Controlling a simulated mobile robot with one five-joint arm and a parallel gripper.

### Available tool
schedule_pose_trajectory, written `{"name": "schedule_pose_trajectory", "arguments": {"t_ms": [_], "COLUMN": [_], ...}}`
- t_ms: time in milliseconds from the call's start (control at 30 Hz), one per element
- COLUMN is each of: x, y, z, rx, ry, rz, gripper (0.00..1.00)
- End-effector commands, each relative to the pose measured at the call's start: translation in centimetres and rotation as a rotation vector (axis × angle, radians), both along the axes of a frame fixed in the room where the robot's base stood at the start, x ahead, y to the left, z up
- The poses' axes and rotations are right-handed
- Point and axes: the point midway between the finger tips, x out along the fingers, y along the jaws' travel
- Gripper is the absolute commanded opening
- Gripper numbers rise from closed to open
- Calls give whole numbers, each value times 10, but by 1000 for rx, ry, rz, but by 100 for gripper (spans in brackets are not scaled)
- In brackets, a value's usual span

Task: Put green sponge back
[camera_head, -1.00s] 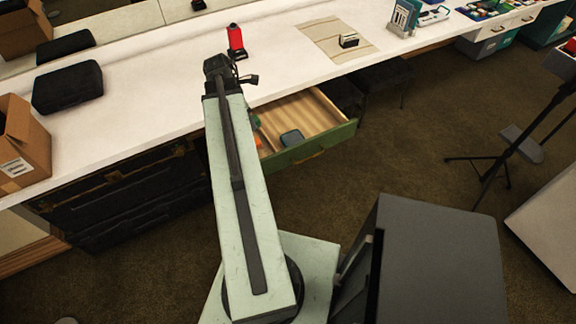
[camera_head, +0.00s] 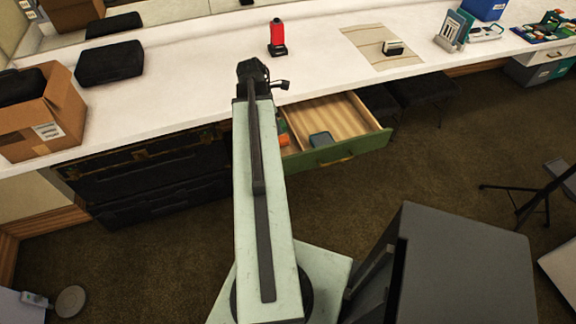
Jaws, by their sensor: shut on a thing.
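An open green-fronted drawer (camera_head: 362,152) sticks out under the counter, right of my arm. In it lie a blue-grey block (camera_head: 321,139) and a small orange thing (camera_head: 284,140), with a bit of green just behind the orange thing, partly covered by my arm. I cannot tell whether that green is the sponge. My gripper (camera_head: 254,72), at the dark far end of my arm, appears near the counter's front edge, left of the drawer. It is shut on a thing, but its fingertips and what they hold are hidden.
The white counter (camera_head: 190,80) holds a red-and-black item (camera_head: 277,38), a black case (camera_head: 110,63), a cardboard box (camera_head: 45,115) and a beige mat (camera_head: 365,45). Dark trunks (camera_head: 150,170) stand below. A grey cabinet (camera_head: 465,265) is close at right.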

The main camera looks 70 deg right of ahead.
Motion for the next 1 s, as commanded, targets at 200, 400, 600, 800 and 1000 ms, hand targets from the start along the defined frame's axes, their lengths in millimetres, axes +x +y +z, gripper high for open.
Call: {"name": "schedule_pose_trajectory", "arguments": {"t_ms": [200, 400, 600, 800, 1000], "x": [-29, -35, -35, -35, -36], "y": [-22, -25, -25, -25, -25], "z": [-70, -71, -101, -137, -140], "rx": [-1, 0, 0, -1, 0], "ry": [0, 0, 0, -1, 0], "rz": [-17, -21, -21, -22, -22], "gripper": [7, 7, 7, 7, 7]}}
